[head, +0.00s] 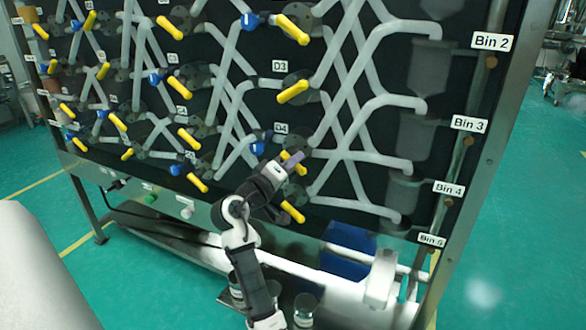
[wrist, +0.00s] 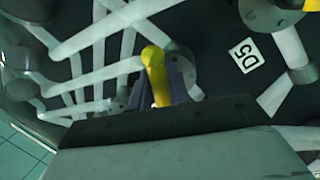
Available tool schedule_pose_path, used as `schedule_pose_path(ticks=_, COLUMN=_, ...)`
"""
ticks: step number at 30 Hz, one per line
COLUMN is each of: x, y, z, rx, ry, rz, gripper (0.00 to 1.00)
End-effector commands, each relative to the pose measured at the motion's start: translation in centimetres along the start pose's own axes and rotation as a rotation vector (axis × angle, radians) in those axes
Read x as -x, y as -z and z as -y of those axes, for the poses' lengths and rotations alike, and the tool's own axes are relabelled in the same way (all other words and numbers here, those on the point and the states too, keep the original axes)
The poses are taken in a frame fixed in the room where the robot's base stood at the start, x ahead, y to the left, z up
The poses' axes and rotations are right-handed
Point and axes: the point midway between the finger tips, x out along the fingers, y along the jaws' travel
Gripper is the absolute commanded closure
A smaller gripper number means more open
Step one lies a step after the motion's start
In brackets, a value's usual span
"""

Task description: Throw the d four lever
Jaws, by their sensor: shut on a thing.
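The D4 label (head: 281,128) is on the black panel, and the yellow D4 lever (head: 298,168) sits just below and right of it, partly hidden by my gripper. My gripper (head: 292,160) reaches up to this lever from below left. In the wrist view the yellow D4 lever (wrist: 153,72) stands between the fingers of my gripper (wrist: 168,88), which is shut on it. The lever's lower part is hidden by the gripper body.
The D5 label (wrist: 243,55) and the D5 lever (head: 291,211) are close below. The D3 lever (head: 293,92) is above. Pale pipes (head: 345,155) run beside the D4 lever to the bins at right.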

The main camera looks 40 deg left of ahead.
Motion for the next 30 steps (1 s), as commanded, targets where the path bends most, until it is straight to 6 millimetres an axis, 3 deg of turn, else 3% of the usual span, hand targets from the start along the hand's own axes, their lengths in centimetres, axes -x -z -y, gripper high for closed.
schedule_pose_path(ticks=19, x=0.05, y=-0.05, z=0.22, rx=-0.052, ry=0.008, rz=0.012, gripper=1.0)
schedule_pose_path(ticks=20, x=0.05, y=-0.05, z=0.22, rx=-0.052, ry=0.008, rz=0.012, gripper=0.81)
schedule_pose_path(ticks=24, x=0.05, y=-0.04, z=0.2, rx=-0.051, ry=0.008, rz=0.011, gripper=0.62)
schedule_pose_path(ticks=30, x=0.03, y=-0.02, z=0.15, rx=-0.051, ry=0.007, rz=0.011, gripper=0.62)
